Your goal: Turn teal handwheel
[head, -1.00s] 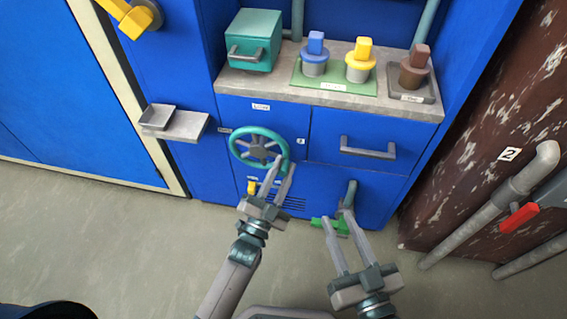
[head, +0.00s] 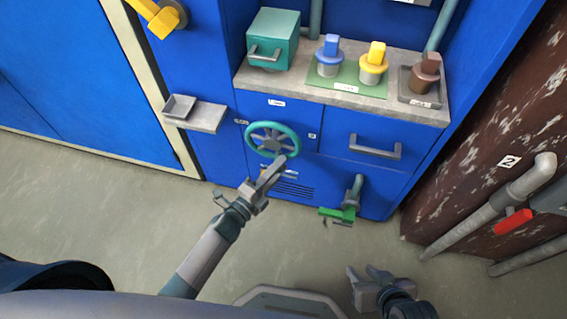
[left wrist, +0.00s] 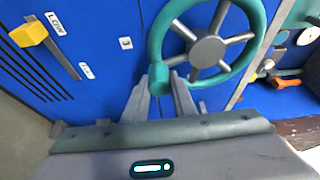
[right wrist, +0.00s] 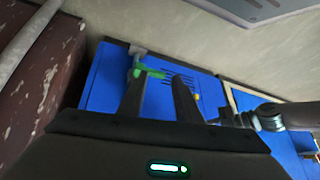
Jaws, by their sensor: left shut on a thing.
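The teal handwheel (head: 292,133), with a grey hub and spokes, is on the blue cabinet front (head: 360,125) below the counter's left part. It fills the upper middle of the left wrist view (left wrist: 250,63). My left gripper (head: 280,163) is at the wheel's lower right rim in the head view. In the left wrist view its fingers (left wrist: 160,82) are shut on a teal grip piece at the rim, one finger on each side. My right gripper (head: 367,274) is open and empty, low and close to my body, well away from the wheel. Its fingers (right wrist: 158,100) are apart.
A drawer handle (head: 375,148) is right of the wheel, and a green-handled pipe valve (head: 340,213) is below it. A yellow slider (left wrist: 30,33) shows near the wheel. The floor (head: 120,215) at left is clear.

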